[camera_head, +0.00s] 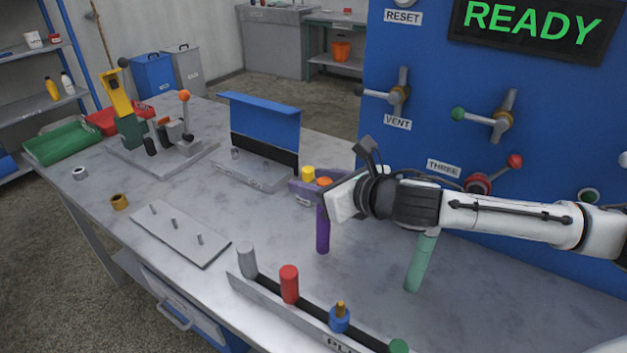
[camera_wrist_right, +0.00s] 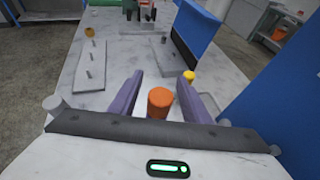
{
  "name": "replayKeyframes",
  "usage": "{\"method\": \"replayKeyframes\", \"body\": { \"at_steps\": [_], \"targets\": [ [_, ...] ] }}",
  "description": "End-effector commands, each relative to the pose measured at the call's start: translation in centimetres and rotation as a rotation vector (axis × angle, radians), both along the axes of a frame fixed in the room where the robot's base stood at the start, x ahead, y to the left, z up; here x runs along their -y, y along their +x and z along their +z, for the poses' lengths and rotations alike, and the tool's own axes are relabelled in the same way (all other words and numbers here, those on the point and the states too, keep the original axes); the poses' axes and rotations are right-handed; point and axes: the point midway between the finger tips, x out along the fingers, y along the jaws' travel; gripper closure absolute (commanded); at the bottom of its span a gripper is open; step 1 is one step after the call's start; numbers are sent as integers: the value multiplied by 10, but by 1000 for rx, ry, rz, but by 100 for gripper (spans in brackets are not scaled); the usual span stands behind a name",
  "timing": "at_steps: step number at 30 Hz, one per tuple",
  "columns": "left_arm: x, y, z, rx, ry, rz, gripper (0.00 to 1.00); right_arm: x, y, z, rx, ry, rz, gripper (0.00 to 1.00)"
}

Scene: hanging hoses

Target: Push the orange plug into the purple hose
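The orange plug (camera_head: 323,182) is at the top of the upright purple hose (camera_head: 322,232). It also shows in the right wrist view (camera_wrist_right: 158,103), between the two purplish fingers of my right gripper (camera_wrist_right: 160,88). There are gaps beside the plug, so the gripper looks open around it, the plug a little nearer the right finger. In the head view my right gripper (camera_head: 320,185) reaches in from the right and hides the upper part of the hose. How deep the plug sits in the hose is hidden. My left gripper is not in view.
A front rack (camera_head: 262,290) holds grey, red, blue and green pieces. A green hose (camera_head: 420,262) stands to the right, under my arm. A yellow piece (camera_head: 308,172) is just behind the gripper. The blue valve panel (camera_head: 400,40) rises behind. A pegged plate (camera_head: 178,232) lies left.

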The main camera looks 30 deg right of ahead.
Motion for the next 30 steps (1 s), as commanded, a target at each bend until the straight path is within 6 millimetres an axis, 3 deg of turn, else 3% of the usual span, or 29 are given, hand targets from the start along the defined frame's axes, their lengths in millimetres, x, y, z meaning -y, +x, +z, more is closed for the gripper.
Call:
{"method": "replayKeyframes", "body": {
  "at_steps": [7, 18, 30],
  "targets": [
    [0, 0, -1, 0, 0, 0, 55, 3, -12, 5, 2, -2, 1, 57],
    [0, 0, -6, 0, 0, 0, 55, 17, -74, 30, -1, -6, 1, 57],
    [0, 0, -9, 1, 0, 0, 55, 21, -93, 40, 0, 0, 0, 57]
  ]
}}
